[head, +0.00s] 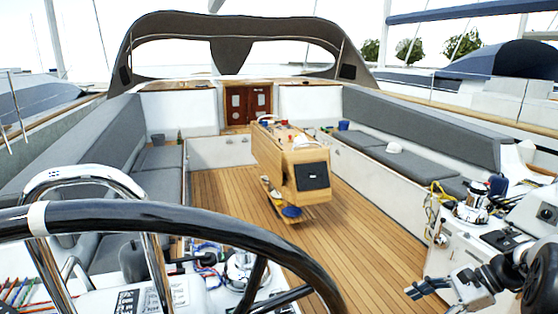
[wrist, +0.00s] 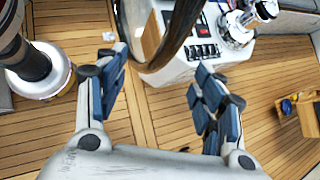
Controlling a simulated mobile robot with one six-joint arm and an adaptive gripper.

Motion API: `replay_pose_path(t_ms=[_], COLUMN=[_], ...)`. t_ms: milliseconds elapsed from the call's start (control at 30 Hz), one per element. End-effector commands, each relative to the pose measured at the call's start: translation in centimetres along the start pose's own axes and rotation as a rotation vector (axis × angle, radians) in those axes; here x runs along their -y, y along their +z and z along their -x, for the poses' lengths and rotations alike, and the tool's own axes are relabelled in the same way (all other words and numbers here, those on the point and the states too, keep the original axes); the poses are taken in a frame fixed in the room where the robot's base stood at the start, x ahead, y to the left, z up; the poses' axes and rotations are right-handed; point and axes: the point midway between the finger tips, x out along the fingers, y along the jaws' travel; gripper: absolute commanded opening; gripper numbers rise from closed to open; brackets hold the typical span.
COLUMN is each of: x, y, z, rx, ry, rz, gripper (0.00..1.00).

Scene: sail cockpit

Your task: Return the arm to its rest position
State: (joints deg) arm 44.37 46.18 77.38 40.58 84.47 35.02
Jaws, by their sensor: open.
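My gripper (head: 428,289) is at the lower right of the head view, beside the white console on that side. In the wrist view my gripper (wrist: 158,85) has its two blue-padded fingers spread apart with nothing between them. Below the fingers the wrist view shows teak deck planks. My arm comes in from the right edge of the head view, and most of it is outside the picture.
A black steering wheel (head: 150,225) fills the lower left. A winch (head: 472,203) stands on the right console (wrist: 180,60). Grey-cushioned benches (head: 400,160) line the sides.

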Motion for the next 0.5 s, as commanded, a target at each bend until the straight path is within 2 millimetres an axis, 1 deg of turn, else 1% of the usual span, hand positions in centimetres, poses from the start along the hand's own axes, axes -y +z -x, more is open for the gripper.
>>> replay_pose_path(t_ms=[33, 167, 267, 300, 367, 400, 467, 500], x=[-0.2, -0.9, -2.0, -2.7, -4.0, -5.0, -6.6, -7.8], y=[1.1, 4.4, 7.5, 8.9, 11.1, 12.4, 14.2, 15.3], z=[-0.2, -0.7, -1.4, -1.7, -2.2, -2.6, -3.0, -3.4], rx=[-0.024, -0.089, -0.152, -0.183, -0.230, -0.260, -0.306, -0.336], ry=[0.014, 0.059, 0.104, 0.123, 0.158, 0.180, 0.213, 0.233], rz=[0.035, 0.144, 0.256, 0.313, 0.404, 0.466, 0.562, 0.627], gripper=[0.62, 0.62, 0.62, 0.62, 0.62, 0.62, 0.62, 0.62])
